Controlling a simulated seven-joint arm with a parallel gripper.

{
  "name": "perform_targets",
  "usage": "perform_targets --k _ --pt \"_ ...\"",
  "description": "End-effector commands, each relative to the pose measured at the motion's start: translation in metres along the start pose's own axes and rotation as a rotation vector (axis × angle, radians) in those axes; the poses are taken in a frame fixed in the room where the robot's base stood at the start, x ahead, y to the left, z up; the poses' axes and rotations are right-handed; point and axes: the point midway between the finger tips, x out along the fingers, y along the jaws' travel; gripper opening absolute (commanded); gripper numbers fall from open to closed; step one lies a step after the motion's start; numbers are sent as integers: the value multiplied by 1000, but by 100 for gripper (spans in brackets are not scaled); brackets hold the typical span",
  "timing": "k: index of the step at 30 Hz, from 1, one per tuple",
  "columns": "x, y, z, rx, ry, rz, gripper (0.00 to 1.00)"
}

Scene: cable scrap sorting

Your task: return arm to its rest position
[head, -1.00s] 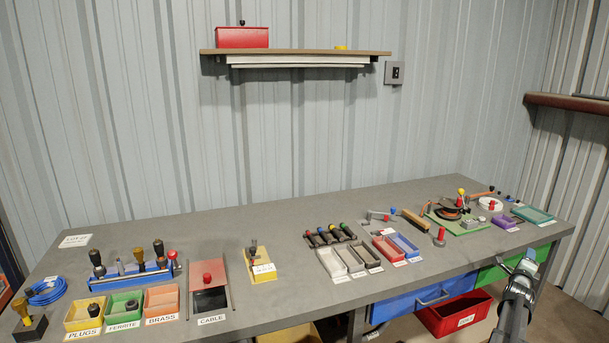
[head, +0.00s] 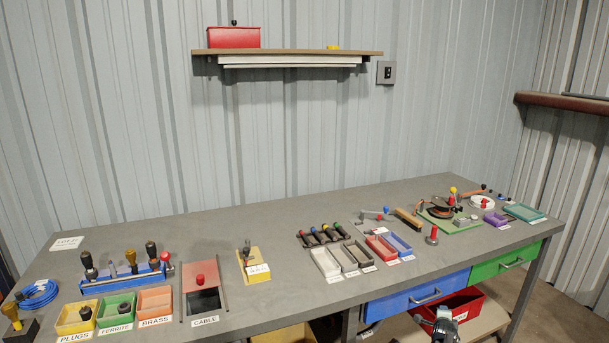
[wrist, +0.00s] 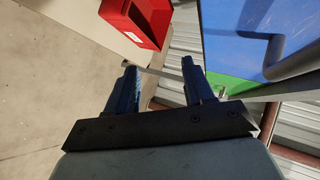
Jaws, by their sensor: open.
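My gripper (wrist: 158,85) is open in the wrist view, its two dark blue fingers apart with nothing between them. It is off the bench, near the red bin (wrist: 147,18) and the blue drawer front (wrist: 255,35). In the head view part of my arm (head: 445,325) shows at the bottom, in front of the red bin (head: 462,303) on the low shelf. The fingertips cannot be made out there.
The workbench (head: 290,215) carries labelled trays, a blue rack (head: 125,280), a box with a red-knobbed lid (head: 200,272) and a green board (head: 450,220). A blue drawer (head: 415,297) and a green drawer (head: 508,262) sit below the top. Floor at right is clear.

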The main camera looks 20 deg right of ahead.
Motion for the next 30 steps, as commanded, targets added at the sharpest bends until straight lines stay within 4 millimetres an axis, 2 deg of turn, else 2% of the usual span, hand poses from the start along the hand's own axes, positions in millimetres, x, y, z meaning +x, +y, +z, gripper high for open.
perform_targets --k 1,6,11,15,20,24,30 --pt "-8 21 29 -53 -39 47 52" --pt "-34 86 107 -246 -167 192 52" --pt "-72 149 172 -443 -303 321 52" --pt "-115 206 221 -625 -435 428 52" --pt "-175 271 264 -849 -603 544 52" --pt "-235 327 288 -1053 -766 641 52" --pt "-327 396 298 -1342 -1014 765 52"
